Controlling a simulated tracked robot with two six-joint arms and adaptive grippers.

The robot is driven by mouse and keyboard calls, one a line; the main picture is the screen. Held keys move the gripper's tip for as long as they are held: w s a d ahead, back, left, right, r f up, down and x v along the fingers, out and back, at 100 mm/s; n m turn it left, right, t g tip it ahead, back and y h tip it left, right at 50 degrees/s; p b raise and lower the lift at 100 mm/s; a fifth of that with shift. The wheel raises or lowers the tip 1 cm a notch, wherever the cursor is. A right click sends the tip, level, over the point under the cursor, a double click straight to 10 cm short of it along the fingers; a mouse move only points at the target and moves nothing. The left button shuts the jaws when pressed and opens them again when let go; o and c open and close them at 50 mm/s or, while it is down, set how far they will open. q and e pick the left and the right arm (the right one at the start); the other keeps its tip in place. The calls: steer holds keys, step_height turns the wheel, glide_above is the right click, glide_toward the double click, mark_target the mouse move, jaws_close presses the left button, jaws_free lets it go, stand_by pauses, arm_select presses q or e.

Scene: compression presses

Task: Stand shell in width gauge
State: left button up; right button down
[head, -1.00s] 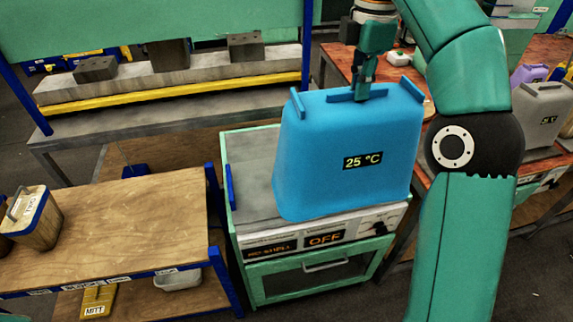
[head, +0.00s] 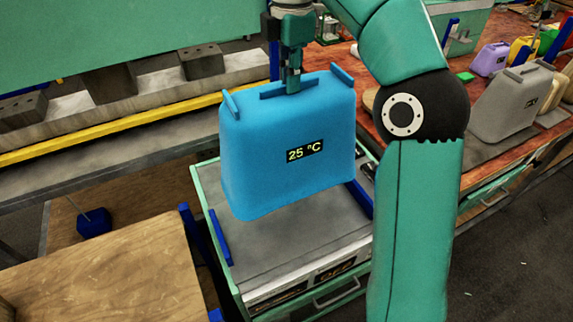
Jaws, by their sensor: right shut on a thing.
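The blue shell (head: 265,175), a tapered block marked 25 °C, hangs upright in the middle of the head view. My right gripper (head: 291,82) is shut on the middle rib at its top. The shell appears raised above the grey top of a green-framed station (head: 285,250), with blue side guides (head: 220,238); its underside is hidden. I cannot make out which thing is the width gauge. My left gripper is not in view.
A wooden table (head: 110,270) is at lower left. A press with a yellow rail (head: 120,122) and grey blocks stands behind. On the red-brown bench (head: 480,160) at right are a grey shell (head: 510,105) and a purple one (head: 490,58). Floor shows at lower right.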

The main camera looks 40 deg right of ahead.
step_height(320, 180, down, 17)
steer(key=b, duration=0.3)
steer(key=shift+s, duration=0.1)
steer(key=c, duration=1.7)
jaws_free()
steer(key=shift+f, duration=0.1)
steer(key=shift+c, duration=0.2)
steer(key=o, duration=0.5)
steer(key=shift+c, duration=0.2)
